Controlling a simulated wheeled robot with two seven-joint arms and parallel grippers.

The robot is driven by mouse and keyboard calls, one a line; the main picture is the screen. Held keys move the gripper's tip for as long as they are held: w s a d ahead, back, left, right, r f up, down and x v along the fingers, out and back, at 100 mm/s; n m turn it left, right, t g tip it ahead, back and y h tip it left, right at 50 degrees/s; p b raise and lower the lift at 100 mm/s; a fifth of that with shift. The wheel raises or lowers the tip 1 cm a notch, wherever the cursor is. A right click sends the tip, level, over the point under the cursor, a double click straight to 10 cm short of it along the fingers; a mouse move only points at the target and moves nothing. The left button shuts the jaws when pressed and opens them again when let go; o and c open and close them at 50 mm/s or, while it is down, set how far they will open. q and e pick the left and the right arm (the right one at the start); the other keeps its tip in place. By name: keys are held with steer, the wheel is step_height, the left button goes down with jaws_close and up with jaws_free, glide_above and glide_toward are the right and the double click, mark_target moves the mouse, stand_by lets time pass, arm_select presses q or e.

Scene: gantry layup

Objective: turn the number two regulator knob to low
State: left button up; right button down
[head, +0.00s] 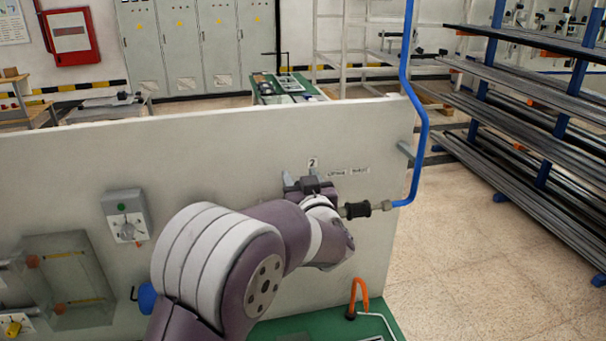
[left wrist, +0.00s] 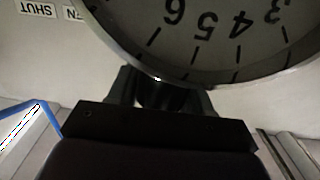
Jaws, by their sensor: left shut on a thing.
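A number 2 label (head: 313,162) sits on the pale upright panel (head: 230,140). My left gripper (head: 308,185) is at the panel just below that label, and my arm and wrist hide the regulator there from the head. In the left wrist view, the fingers of the left gripper (left wrist: 160,95) are shut on a dark knob (left wrist: 160,98) at the rim of a round gauge (left wrist: 215,45). The gauge shows upside-down numerals, including 4, 5 and 6. The knob's setting marks are not visible. My right gripper is not in view.
A SHUT label (left wrist: 37,9) is near the gauge. A blue pipe (head: 423,130) and dark fitting (head: 365,209) are right of my wrist. An orange hook (head: 357,297) stands low. Racks (head: 540,90) are at right.

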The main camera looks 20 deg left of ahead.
arm_select(q)
steer(key=n+g+y+p, duration=0.2)
steer(key=n+g+y, duration=0.1)
steer(key=shift+s+a+r, duration=0.1)
steer(key=shift+s+r, duration=0.05)
steer(key=shift+r, duration=0.15)
steer(key=n+g+y+p, duration=0.1)
steer(key=g, duration=0.1)
steer(key=n+g+y+p, duration=0.1)
steer(key=shift+s+a+f+n+g+y, duration=0.1)
steer(key=shift+s+f+n+g+y, duration=0.1)
steer(key=shift+n+g+y, duration=0.15)
steer(key=g, duration=0.1)
steer(key=n+g+y, duration=0.1)
steer(key=n+g+p, duration=0.1)
steer(key=g, duration=0.1)
steer(key=shift+s+a+f+n, duration=0.1)
steer(key=shift+s+n, duration=0.15)
steer(key=shift+s+f+n+g+y+p, duration=0.1)
steer(key=shift+s+n+g+y+p, duration=0.1)
steer(key=shift+n+g, duration=0.95)
steer(key=shift+s+n+g+y+p, duration=0.15)
steer(key=shift+n+g, duration=0.5)
steer(key=shift+g, duration=0.95)
steer(key=o, duration=1)
steer(key=shift+c, duration=0.2)
steer(key=shift+a, duration=0.1)
